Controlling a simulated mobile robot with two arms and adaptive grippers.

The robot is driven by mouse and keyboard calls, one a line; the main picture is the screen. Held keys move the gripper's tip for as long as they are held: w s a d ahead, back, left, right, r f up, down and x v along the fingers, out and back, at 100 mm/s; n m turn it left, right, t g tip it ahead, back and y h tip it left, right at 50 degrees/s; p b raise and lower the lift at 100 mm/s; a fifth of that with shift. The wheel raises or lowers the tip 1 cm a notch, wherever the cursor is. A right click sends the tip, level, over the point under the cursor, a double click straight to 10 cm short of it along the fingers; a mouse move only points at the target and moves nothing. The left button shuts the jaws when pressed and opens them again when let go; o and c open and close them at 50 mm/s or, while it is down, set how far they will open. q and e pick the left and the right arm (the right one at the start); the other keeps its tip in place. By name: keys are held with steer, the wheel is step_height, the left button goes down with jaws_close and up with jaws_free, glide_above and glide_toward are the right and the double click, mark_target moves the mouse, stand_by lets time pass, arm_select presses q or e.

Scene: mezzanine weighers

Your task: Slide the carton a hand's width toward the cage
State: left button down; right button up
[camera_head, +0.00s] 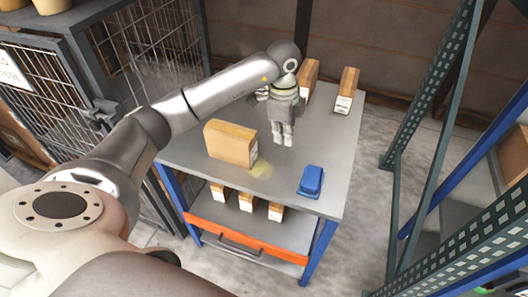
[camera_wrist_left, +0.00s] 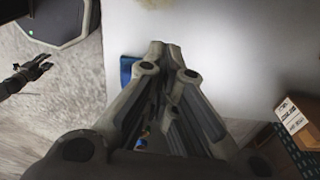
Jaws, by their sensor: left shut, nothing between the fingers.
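The carton (camera_head: 231,144) is a wide brown box standing on the grey table (camera_head: 306,152), with a white label on its right end. My left gripper (camera_head: 284,139) points down over the table, right of the carton. It is shut and empty, with a gap between it and the carton. The wire cage (camera_head: 150,62) stands left of the table. A dark hand, probably my right gripper (camera_wrist_left: 28,73), shows at the left of the wrist view; its opening is unclear.
A blue object (camera_head: 311,181) lies near the table's front right corner. Narrow cartons stand at the back, one (camera_head: 346,90) near the right corner. Several small cartons sit on the lower shelf (camera_head: 285,235). Green and blue racking (camera_head: 432,120) stands right. Bare tabletop lies left of the carton.

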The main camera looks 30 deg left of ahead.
mark_target(217, 139)
arm_select(q)
steer(key=shift+n+y, duration=0.3)
steer(key=shift+y, duration=0.1)
steer(key=f, duration=0.3)
steer(key=a+f+p, duration=0.1)
steer(key=f, duration=0.2)
steer(key=f+p, duration=0.1)
steer(key=f, duration=0.2)
steer(key=shift+s+a+f, duration=0.15)
steer(key=shift+a+f, duration=0.15)
steer(key=shift+a, duration=0.05)
steer(key=a, duration=0.1)
steer(key=a+p, duration=0.1)
steer(key=shift+s+a+r, duration=0.1)
steer(key=shift+s+a, duration=0.15)
steer(key=shift+a, duration=0.05)
steer(key=shift+s+a, duration=0.2)
steer(key=shift+a, duration=0.5)
steer(key=s+a, duration=0.1)
steer(key=a, duration=0.4)
steer(key=s+a, duration=0.1)
steer(key=a, duration=0.3)
steer(key=s+a+b, duration=0.1)
steer(key=a, duration=0.4)
steer(key=shift+s+a, duration=0.3)
steer(key=shift+s, duration=0.05)
steer(key=shift+a, duration=0.15)
